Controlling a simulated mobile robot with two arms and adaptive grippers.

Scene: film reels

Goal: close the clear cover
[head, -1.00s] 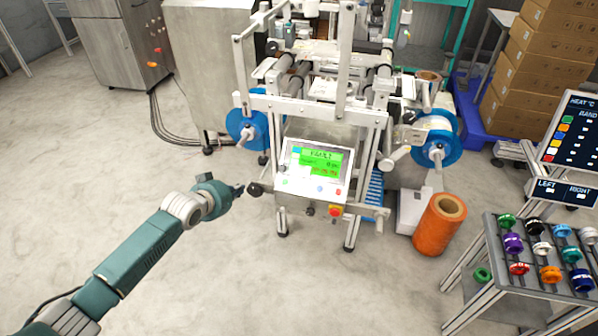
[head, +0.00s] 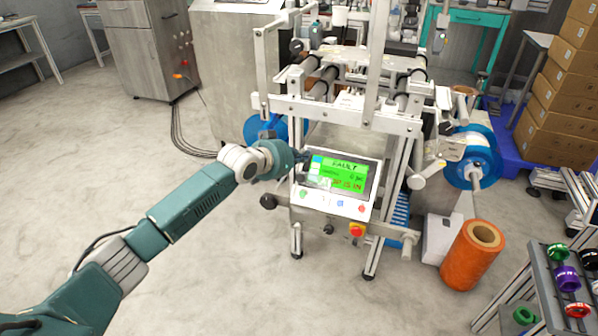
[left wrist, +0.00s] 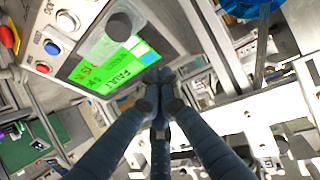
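The machine (head: 350,110) stands in the middle of the head view with a tilted control panel (head: 335,208) on its front. Its green screen (head: 338,175) reads FAULT; the screen also shows large in the left wrist view (left wrist: 112,65). My left gripper (head: 302,160) is at the panel's upper left corner, beside the screen. In the left wrist view its fingertips (left wrist: 159,88) meet with nothing seen between them. My right gripper is out of view.
Blue reels (head: 474,158) sit on the machine's sides. A black knob (head: 268,201) sticks out left of the panel, and a red button (head: 356,230) is below it. An orange roll (head: 472,254) and a reel rack (head: 560,285) stand at right. The floor at left is clear.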

